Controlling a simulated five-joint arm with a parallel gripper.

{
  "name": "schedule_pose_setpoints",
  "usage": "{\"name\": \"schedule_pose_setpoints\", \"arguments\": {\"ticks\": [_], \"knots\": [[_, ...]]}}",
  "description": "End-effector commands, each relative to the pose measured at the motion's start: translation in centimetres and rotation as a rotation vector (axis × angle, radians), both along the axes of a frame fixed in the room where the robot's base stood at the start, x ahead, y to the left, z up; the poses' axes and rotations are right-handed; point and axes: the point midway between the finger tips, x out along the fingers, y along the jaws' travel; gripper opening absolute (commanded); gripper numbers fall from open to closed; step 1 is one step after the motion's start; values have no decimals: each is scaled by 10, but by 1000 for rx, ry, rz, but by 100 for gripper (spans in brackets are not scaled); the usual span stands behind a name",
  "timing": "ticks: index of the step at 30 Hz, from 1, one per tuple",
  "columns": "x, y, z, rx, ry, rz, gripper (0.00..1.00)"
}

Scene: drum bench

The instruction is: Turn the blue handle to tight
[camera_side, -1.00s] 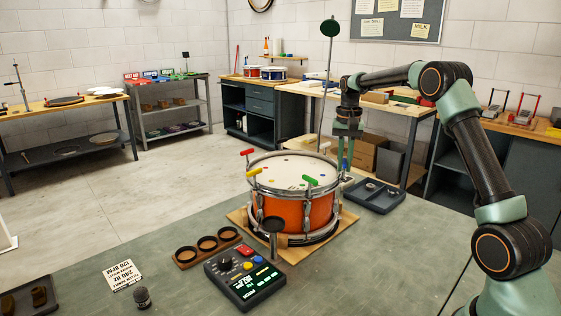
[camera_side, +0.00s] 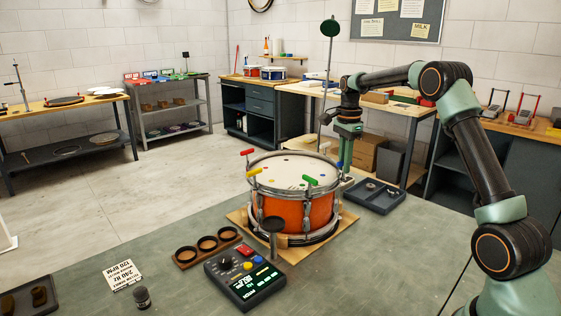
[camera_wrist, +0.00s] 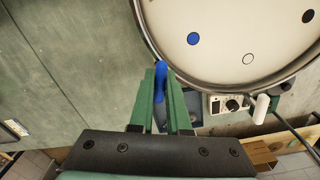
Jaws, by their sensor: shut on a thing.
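The drum (camera_side: 292,212) has an orange shell, a white head and metal hoops, and stands on a wooden board on the bench. The blue handle (camera_wrist: 159,82) sits at the drum's rim in the wrist view, between the two green fingers. My gripper (camera_wrist: 161,77) is shut on the blue handle. In the side view my gripper (camera_side: 347,146) points down at the drum's far right rim, where only a little of the blue handle (camera_side: 340,164) shows. Red (camera_side: 247,152), yellow (camera_side: 254,172) and green (camera_side: 310,180) handles stand around the rim.
A control box (camera_side: 244,276) with a lit screen and coloured buttons stands in front of the drum. A wooden holder with round cups (camera_side: 208,246) is left of it. A dark tray (camera_side: 374,196) lies right of the drum. The bench's front right is clear.

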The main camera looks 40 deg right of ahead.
Motion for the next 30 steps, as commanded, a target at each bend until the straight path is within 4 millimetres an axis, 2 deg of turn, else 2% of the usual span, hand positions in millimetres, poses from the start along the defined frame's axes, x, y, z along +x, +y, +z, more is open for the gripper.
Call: {"name": "schedule_pose_setpoints", "arguments": {"ticks": [30], "knots": [[0, 0, 4, -1, -4, -936, 0]]}}
